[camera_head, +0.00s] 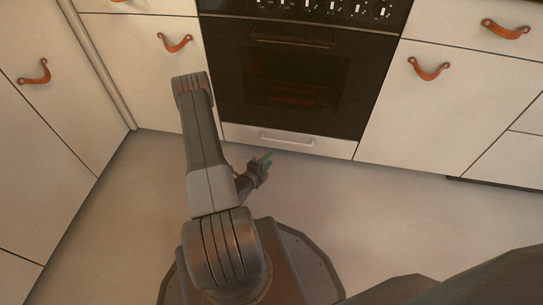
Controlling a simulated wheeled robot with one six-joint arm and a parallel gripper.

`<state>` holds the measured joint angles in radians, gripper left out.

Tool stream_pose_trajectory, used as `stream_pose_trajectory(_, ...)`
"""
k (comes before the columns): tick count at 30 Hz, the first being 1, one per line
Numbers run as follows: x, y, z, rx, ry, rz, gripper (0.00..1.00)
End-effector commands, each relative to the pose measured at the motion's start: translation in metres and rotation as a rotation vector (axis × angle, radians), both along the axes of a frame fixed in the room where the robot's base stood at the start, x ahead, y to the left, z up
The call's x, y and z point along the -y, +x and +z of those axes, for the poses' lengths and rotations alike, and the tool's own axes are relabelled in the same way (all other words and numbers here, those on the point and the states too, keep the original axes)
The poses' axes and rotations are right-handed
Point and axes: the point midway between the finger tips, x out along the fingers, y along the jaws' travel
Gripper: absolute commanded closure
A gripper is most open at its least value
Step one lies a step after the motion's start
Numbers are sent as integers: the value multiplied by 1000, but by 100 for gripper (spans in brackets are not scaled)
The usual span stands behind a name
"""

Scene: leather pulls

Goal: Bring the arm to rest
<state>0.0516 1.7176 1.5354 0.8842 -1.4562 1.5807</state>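My gripper (266,159) shows small in the head view, at the end of my folded arm, above the floor in front of the drawer under the oven. The fingers are too small to tell open from shut. My arm (207,150) rises from my base, with its upper links reaching toward the cabinet front left of the oven. From this one view I cannot tell whether the arm touches the cabinet.
A black oven (290,80) stands ahead, with a light drawer (335,147) below it. Pale cabinets with leather pulls (428,69) flank it, and another leather pull (35,72) is on the left cabinets. All visible doors look shut. The floor (400,215) at right is clear.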

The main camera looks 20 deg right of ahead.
Motion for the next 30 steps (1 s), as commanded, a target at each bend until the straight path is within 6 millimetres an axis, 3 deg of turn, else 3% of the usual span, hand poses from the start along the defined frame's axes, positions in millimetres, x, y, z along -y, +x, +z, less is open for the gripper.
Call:
stream_pose_trajectory(14, 6, 4, -3, 1, 1, -3, 67)
stream_pose_trajectory(30, 86, 60, -23, 2, -1, -4, 67)
